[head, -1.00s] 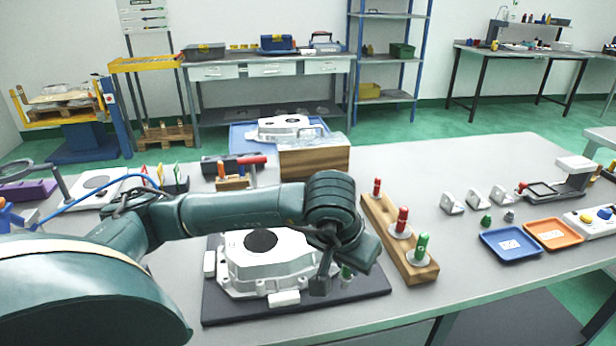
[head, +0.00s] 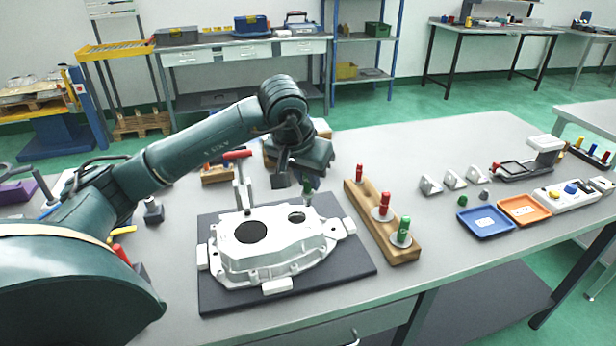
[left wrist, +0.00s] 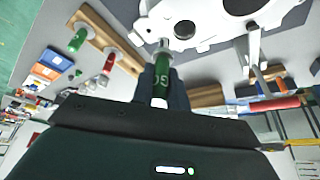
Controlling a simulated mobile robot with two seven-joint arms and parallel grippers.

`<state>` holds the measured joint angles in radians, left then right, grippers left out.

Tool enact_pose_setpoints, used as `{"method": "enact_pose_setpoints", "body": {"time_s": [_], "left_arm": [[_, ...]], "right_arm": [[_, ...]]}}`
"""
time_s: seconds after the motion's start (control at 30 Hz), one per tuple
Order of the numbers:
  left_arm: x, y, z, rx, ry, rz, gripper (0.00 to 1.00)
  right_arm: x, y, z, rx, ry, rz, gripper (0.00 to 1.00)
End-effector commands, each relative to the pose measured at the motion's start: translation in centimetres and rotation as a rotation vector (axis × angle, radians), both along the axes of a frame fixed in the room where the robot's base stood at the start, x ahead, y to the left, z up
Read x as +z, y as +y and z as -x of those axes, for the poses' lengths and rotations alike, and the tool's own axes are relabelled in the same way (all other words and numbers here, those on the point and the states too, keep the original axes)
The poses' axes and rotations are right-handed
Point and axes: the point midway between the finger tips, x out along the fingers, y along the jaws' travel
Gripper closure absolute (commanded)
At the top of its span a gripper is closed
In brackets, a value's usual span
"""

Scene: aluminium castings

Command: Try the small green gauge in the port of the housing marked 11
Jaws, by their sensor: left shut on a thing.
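The white cast housing (head: 283,260) lies on a dark mat (head: 345,272). It has a large dark bore and a smaller round port (head: 297,217) towards its right end. I cannot read a number on it. My left gripper (head: 306,183) is shut on a small green gauge (head: 308,188), above the port and apart from the housing. In the left wrist view the gauge (left wrist: 161,82) stands between the fingers, its pale end towards the housing (left wrist: 208,22). The right gripper is out of view.
A wooden rack (head: 365,215) right of the mat holds two red gauges and a larger green gauge (head: 403,232). A red-handled tool (head: 239,180) stands behind the housing. Blue (head: 485,222) and orange (head: 525,208) trays lie farther right. The table's front right is clear.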

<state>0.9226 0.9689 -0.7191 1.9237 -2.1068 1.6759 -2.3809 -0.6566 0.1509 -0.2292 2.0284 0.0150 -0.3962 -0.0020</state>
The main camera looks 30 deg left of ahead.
Motion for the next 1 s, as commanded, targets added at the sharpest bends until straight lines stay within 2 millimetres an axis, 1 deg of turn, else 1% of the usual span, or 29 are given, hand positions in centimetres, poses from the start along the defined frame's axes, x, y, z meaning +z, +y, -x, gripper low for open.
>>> {"method": "enact_pose_setpoints", "body": {"time_s": [0.03, 0.23, 0.5, 0.7, 1.0], "left_arm": [[-0.6, 0.0, 0.0, 0.000, 0.001, 0.000, 1.00], [-2.4, 0.0, 0.0, 0.000, 0.001, 0.000, 1.00], [-4.9, 0.0, 0.0, -0.001, 0.001, 0.000, 1.00], [-5.6, 0.0, 0.0, 0.000, 0.000, 0.001, 1.00], [-5.5, 0.0, 0.0, 0.000, 0.000, 0.001, 1.00]], "right_arm": [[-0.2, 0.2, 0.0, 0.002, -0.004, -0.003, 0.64], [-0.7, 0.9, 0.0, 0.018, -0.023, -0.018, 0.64], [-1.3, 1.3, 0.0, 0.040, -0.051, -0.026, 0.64], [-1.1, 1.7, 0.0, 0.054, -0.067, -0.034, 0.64], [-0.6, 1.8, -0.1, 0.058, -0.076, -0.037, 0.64]]}}
